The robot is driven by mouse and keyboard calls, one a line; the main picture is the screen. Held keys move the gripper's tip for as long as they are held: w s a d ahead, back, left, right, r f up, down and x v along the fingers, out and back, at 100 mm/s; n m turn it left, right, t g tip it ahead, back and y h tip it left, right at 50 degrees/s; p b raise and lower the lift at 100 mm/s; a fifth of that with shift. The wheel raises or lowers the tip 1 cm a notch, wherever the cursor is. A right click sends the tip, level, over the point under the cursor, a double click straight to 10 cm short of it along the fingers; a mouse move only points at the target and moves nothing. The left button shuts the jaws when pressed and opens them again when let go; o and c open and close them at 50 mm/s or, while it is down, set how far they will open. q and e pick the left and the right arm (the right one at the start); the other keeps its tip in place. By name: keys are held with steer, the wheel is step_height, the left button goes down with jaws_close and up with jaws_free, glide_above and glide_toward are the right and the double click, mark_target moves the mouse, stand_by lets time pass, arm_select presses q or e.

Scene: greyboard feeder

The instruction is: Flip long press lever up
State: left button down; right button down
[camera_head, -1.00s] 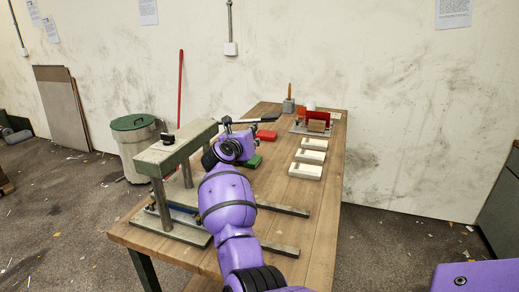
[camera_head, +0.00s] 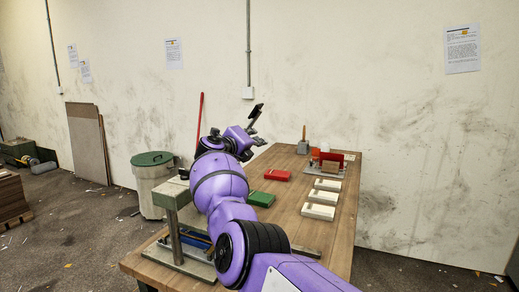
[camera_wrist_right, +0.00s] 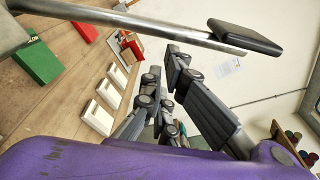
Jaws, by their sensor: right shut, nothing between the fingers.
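The press (camera_head: 170,196) stands at the near left of the wooden table, partly hidden by my right arm. Its long lever shows in the wrist view as a metal rod (camera_wrist_right: 130,20) with a flat black handle (camera_wrist_right: 245,38) at the end. In the head view the black handle (camera_head: 257,109) is up above my right gripper, and the lever slopes upward. My right gripper (camera_head: 258,141) is shut and empty, close beside the lever; whether it touches is unclear. Its fingers (camera_wrist_right: 166,66) show beneath the rod in the wrist view. My left gripper is not in view.
A green box (camera_head: 261,198), a red box (camera_head: 277,175) and white blocks (camera_head: 318,211) lie on the table (camera_head: 285,222). A red fixture (camera_head: 328,158) stands at the back. A green-lidded bin (camera_head: 152,160) is on the floor at left. Space above the table is free.

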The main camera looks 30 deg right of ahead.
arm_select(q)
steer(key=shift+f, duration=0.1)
arm_select(e)
steer(key=shift+w+a+r+n, duration=0.2)
steer(key=shift+r+n, duration=0.1)
steer(key=shift+r, duration=0.25)
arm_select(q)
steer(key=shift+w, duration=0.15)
arm_select(e)
steer(key=shift+r, duration=0.1)
